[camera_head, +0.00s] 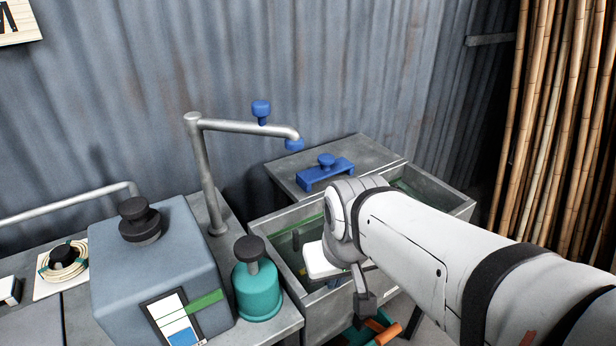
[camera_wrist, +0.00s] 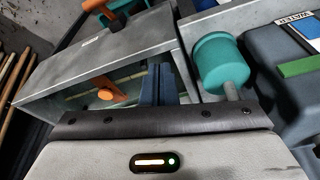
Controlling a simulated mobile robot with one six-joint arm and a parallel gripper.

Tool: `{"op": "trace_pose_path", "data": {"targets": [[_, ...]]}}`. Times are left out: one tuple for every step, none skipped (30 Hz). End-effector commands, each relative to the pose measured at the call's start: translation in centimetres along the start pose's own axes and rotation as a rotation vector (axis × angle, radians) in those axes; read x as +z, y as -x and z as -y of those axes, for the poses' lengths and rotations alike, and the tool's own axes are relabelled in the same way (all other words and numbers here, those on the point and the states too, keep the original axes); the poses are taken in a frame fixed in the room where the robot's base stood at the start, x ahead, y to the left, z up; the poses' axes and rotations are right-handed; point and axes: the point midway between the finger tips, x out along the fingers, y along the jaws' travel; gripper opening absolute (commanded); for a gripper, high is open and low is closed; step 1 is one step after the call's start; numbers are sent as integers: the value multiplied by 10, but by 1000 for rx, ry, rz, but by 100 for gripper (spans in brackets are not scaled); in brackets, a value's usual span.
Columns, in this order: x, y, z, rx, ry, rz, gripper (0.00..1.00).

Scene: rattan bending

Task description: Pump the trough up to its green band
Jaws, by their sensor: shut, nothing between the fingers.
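The grey metal trough (camera_head: 318,316) stands right of centre in the head view, with a green stripe (camera_head: 299,223) along its inner wall. A teal pump (camera_head: 258,294) with a dark knob (camera_head: 249,247) stands at its left; the teal body also shows in the wrist view (camera_wrist: 221,63). The grey-blue tank (camera_head: 150,262) has a gauge (camera_head: 168,308) with a green band (camera_head: 206,300); its blue fill shows below that band. My gripper (camera_wrist: 159,70) is shut and empty, over the trough, beside the pump. The arm hides part of the trough, and the fingertips are unclear in the head view.
A pipe (camera_head: 205,170) with blue knobs rises behind the pump. A blue handle (camera_head: 326,172) sits on the grey lid (camera_head: 373,150). Bamboo-like poles (camera_head: 555,110) stand at right. Orange-handled items (camera_wrist: 108,90) show near the trough.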

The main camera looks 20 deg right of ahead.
Motion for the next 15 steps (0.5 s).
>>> {"op": "trace_pose_path", "data": {"targets": [[2,-7,0,0,0,0,0],[2,-9,0,0,0,0,0],[3,-12,0,0,0,0,0],[4,-14,0,0,0,0,0],[4,-16,0,0,0,0,0],[5,-19,0,0,0,0,0],[5,-21,0,0,0,1,0],[6,-23,0,0,0,0,0],[6,-26,0,0,0,1,0],[7,-28,0,0,0,1,0],[8,-30,0,0,0,1,0],[8,-32,0,0,0,1,0],[9,-34,0,0,0,1,0],[9,-36,0,0,0,1,0],[10,-39,0,0,0,1,0]]}}
